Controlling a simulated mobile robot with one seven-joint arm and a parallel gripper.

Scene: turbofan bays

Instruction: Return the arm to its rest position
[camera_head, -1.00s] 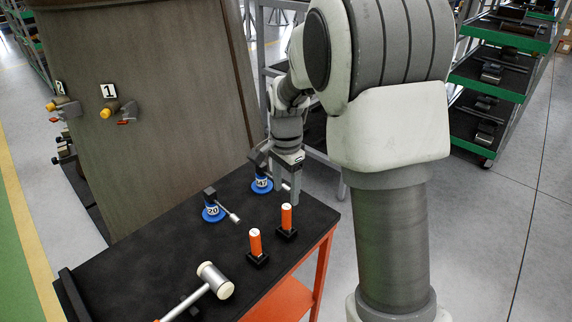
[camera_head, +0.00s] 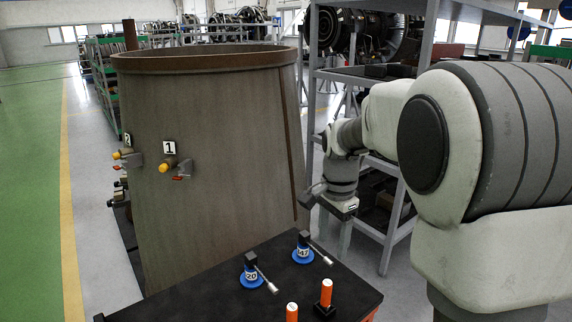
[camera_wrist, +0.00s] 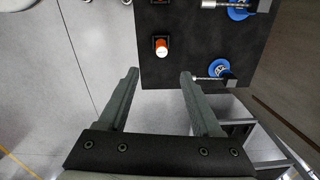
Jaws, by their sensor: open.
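My gripper (camera_head: 342,240) hangs pointing down beside the far right edge of the black-topped table (camera_head: 190,304), below my bent arm. In the wrist view its two grey fingers (camera_wrist: 158,75) stand wide apart with nothing between them. The floor and the table edge show beyond the fingertips. In the head view the fingers are partly hard to make out against the grey rack behind them.
A large brown casing (camera_head: 225,150) stands behind. A grey rack (camera_head: 398,215) is close behind my gripper.

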